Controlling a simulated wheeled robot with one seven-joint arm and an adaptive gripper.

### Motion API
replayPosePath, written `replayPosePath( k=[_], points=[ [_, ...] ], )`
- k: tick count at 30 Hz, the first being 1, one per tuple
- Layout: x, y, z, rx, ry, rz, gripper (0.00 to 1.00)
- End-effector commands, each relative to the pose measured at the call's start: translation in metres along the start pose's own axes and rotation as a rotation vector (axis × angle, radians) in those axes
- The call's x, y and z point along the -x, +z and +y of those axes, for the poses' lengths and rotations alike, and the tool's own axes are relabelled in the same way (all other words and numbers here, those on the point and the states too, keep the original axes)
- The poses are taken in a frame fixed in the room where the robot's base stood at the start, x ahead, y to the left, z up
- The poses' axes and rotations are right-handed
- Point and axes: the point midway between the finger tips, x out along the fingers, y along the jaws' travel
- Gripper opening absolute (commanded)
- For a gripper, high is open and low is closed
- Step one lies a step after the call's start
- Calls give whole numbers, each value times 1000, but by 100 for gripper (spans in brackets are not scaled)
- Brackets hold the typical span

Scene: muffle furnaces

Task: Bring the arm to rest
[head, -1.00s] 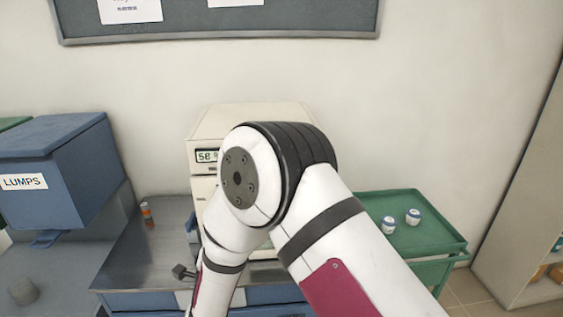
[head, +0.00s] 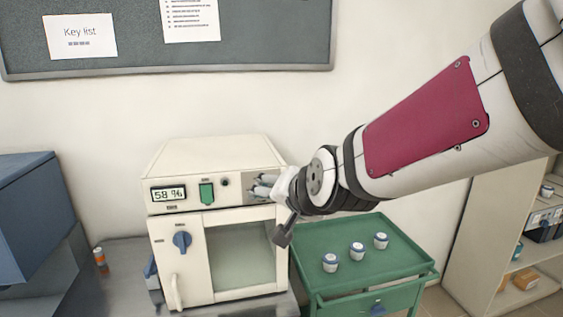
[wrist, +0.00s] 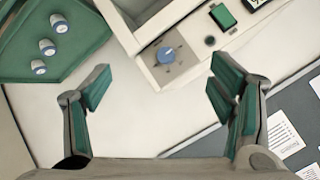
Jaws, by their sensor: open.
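My arm reaches in from the upper right of the head view, bent at the wrist. My gripper (head: 264,187) is in front of the upper right part of the cream furnace (head: 215,160), near its control panel. Nothing is held. The furnace also shows at the top of the wrist view (wrist: 150,70), with a blue knob (wrist: 166,54) and a green switch (wrist: 222,15). Its windowed door (head: 240,255) looks shut.
A green trolley (head: 310,275) with three small white-and-blue jars (head: 357,251) stands right of the furnace. A notice board (head: 270,40) hangs above. Shelves (head: 465,230) stand at right.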

Motion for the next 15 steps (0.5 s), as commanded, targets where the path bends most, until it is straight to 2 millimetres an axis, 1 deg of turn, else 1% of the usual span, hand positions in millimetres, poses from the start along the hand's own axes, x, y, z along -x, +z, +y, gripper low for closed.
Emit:
replayPosePath(
  k=[1,5,6,7,8,9,11,12,15],
  points=[
    [21,-6,14,39,30,-9,77],
    [70,-4,54,155,123,-72,77],
    [86,-2,67,187,152,-93,77],
    [98,1,77,211,173,-110,77],
    [110,4,86,234,195,-127,77],
    [126,9,99,264,224,-151,77],
    [150,17,117,302,265,-187,77],
    [164,24,129,325,291,-213,77],
    [195,39,152,372,344,-270,77]
  ],
)
